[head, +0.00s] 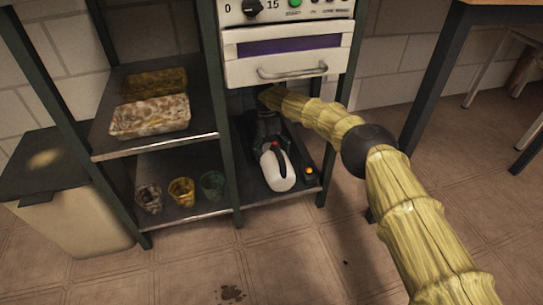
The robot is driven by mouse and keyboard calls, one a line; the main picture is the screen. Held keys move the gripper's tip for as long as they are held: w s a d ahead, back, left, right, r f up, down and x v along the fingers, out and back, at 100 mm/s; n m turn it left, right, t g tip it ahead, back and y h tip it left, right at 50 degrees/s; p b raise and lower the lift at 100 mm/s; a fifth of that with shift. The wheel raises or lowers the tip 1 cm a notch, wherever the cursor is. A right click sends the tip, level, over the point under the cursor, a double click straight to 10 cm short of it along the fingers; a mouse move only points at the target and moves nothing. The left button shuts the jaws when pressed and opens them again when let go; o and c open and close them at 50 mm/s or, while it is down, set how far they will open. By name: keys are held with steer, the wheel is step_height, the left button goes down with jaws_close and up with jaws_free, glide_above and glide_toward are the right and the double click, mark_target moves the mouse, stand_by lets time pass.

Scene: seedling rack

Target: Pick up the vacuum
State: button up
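The vacuum (278,170) is a small hand-held one with a white body, a black handle and a red spot on top. It lies on the lower right shelf of the rack, its white end toward the front. My arm reaches in from the right, and my dark gripper (267,134) is at the back end of the vacuum, below the oven drawer. The fingers are dark against the dark shelf, so I cannot tell whether they touch the vacuum or are shut on it.
An orange-lit button (310,171) sits right of the vacuum. A rack post (229,150) separates it from several small pots (181,191). Speckled trays (150,117) stand above those. An oven drawer (288,55) hangs overhead. A bin (70,215) stands left; the front floor is open.

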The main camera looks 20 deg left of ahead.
steer(key=c, duration=0.5)
steer(key=shift+c, duration=0.2)
steer(key=shift+r, duration=0.25)
